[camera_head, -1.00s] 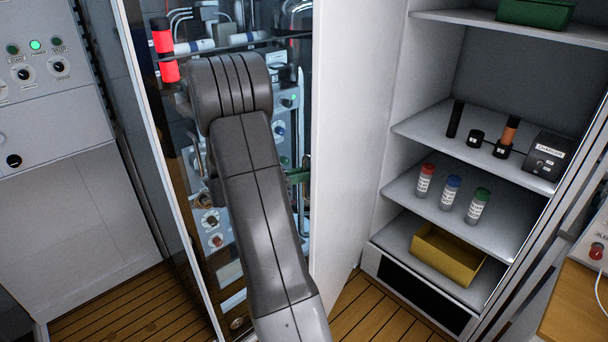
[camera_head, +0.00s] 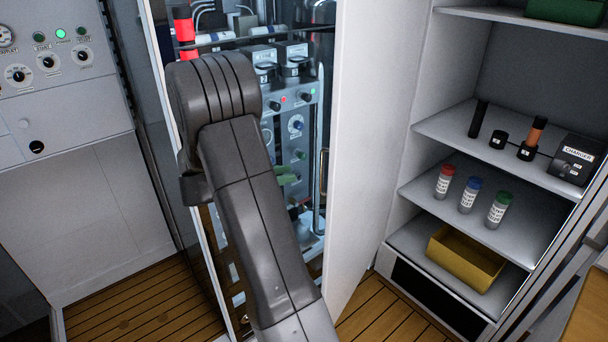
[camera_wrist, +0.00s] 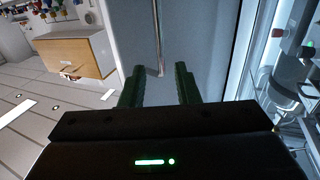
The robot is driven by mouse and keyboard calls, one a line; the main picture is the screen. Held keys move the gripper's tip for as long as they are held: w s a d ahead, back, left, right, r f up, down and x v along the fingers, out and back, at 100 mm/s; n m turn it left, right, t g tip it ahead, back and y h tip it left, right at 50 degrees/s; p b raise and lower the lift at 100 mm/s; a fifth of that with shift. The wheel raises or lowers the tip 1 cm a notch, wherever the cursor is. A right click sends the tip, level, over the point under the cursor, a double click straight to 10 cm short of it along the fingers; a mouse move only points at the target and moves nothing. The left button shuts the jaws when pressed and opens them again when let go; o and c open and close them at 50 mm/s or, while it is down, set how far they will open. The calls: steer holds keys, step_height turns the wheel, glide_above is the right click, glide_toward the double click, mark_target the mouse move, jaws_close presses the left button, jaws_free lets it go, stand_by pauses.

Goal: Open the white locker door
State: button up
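The white locker (camera_head: 408,140) is open, with its shelves showing in the head view. Its white door (camera_head: 365,130) stands swung out at the locker's left side. A vertical bar handle (camera_head: 322,190) is on the door's outer side. In the wrist view the door's outer face (camera_wrist: 205,30) looks grey, and the handle (camera_wrist: 157,35) runs down to between the fingertips in the picture. My gripper (camera_wrist: 158,74) has two green fingers, spread apart with nothing between them. The handle appears beyond the tips. In the head view my arm hides most of the gripper; a bit of green (camera_head: 287,178) shows left of the handle.
Locker shelves hold several bottles (camera_head: 469,195), a charger (camera_head: 576,160), and a yellow bin (camera_head: 465,258). A glass-fronted equipment cabinet (camera_head: 290,120) stands close left of the door. A wooden-fronted cabinet (camera_wrist: 75,57) is left in the wrist view. Floor near the locker is clear.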

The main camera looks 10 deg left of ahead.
mark_target(322, 168)
steer(key=shift+v, duration=1.5)
steer(key=p+x, duration=0.2)
steer(key=x, duration=1.1)
steer(key=shift+w+d+p, duration=0.2)
steer(key=shift+d+p, duration=0.15)
steer(key=shift+p, duration=0.05)
steer(key=shift+s+d, duration=0.1)
steer(key=shift+d, duration=0.05)
steer(key=shift+s, duration=0.15)
